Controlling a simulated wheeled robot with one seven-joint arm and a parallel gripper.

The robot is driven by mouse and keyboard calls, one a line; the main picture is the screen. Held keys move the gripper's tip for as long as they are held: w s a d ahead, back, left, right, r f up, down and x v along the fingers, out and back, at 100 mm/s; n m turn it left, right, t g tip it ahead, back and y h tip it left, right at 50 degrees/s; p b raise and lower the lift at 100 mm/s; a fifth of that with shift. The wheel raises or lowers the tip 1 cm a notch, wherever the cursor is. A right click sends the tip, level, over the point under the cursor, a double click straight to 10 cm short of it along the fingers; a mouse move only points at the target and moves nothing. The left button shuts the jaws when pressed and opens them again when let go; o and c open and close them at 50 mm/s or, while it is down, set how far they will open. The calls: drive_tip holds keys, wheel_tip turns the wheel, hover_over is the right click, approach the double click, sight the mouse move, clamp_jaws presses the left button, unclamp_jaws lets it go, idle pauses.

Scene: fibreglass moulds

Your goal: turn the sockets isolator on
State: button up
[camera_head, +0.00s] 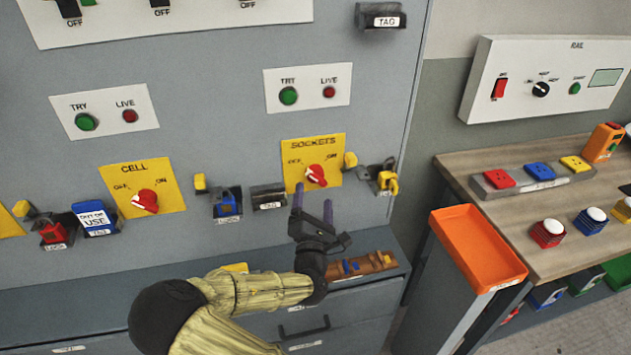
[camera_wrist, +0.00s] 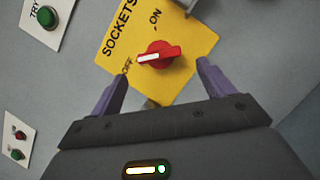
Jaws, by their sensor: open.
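The sockets isolator is a yellow plate (camera_head: 331,150) on the grey panel, with a red rotary knob (camera_head: 316,175). In the wrist view the plate (camera_wrist: 108,47) is tilted, and the knob (camera_wrist: 160,55) has a white pointer mark on the side towards OFF, away from ON. My gripper (camera_head: 313,198) is open and empty, its purple fingers just below the knob in the head view. In the wrist view the fingertips (camera_wrist: 161,70) stand either side of the knob, apart from it. I cannot tell the remaining gap in depth.
A yellow padlock (camera_head: 387,182) hangs on a holder right of the plate, a yellow tab (camera_head: 350,160) beside it. A black tag holder (camera_head: 268,196) and blue padlock (camera_head: 227,204) are left. The CELL isolator (camera_head: 130,175) is further left. A brown rack (camera_head: 375,263) sits on the ledge below.

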sight(315, 182)
drive_tip(key=x, duration=0.5)
drive_tip(key=shift+w, duration=0.3)
drive_tip(key=shift+p, duration=0.3)
drive_tip(key=c, duration=1)
